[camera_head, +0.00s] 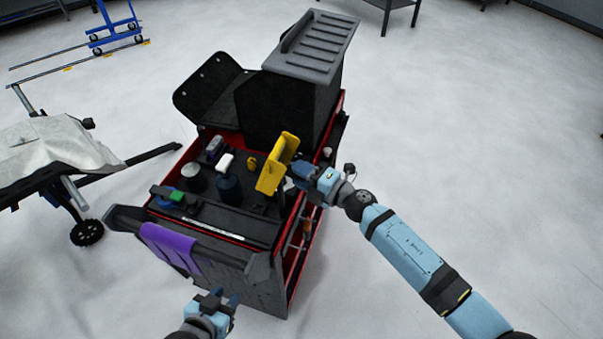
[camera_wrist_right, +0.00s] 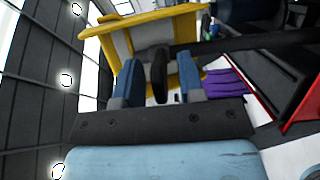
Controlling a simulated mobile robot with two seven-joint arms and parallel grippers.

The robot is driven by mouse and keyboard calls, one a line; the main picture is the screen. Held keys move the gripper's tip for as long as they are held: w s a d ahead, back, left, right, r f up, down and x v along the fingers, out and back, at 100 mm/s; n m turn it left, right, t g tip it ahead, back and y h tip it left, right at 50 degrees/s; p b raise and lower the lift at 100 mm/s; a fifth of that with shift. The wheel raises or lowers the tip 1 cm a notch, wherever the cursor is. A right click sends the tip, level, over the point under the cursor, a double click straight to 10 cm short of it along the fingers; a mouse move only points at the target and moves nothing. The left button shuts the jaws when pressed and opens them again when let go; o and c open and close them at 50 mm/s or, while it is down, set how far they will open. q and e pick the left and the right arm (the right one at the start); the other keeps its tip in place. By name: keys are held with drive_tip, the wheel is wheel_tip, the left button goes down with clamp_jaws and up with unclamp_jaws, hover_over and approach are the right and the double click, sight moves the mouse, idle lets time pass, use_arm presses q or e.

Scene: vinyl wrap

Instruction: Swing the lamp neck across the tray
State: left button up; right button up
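A yellow lamp head (camera_head: 277,163) stands tilted over the right side of the cart's black top tray (camera_head: 240,222). In the right wrist view the yellow frame (camera_wrist_right: 150,20) spans the top, and a dark upright piece (camera_wrist_right: 159,75), perhaps the lamp neck, shows between my fingers. My right gripper (camera_head: 299,171) is right beside the lamp's right side. Its blue fingers (camera_wrist_right: 160,85) are apart, with narrow gaps on both sides of the dark piece. The neck is mostly hidden in the head view. My left gripper (camera_head: 224,298) is open and empty in front of the cart.
Jars, a white item (camera_head: 225,161) and a green-topped item (camera_head: 177,196) sit on the tray. A raised dark case (camera_head: 290,105) stands behind. A covered stand (camera_head: 50,150) is at left. Floor at right is clear.

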drive_tip(key=b+v, duration=0.2)
drive_tip(key=v, duration=1.1)
drive_tip(key=shift+s+d, duration=0.2)
drive_tip(key=shift+d, duration=0.15)
drive_tip(key=s+d+f+m+t+h+p, duration=0.1)
drive_tip(key=s+d+f+m+h, duration=0.5)
drive_tip(key=s+m, duration=0.4)
drive_tip(key=s+d+f+m+t+h+p, duration=0.1)
drive_tip(key=s+d+f+m+h, duration=0.5)
drive_tip(key=m, duration=1.1)
drive_tip(key=s, duration=0.4)
drive_tip(key=shift+s+f+p, duration=0.25)
drive_tip(key=shift+f+p, duration=0.05)
drive_tip(key=shift+f, duration=0.05)
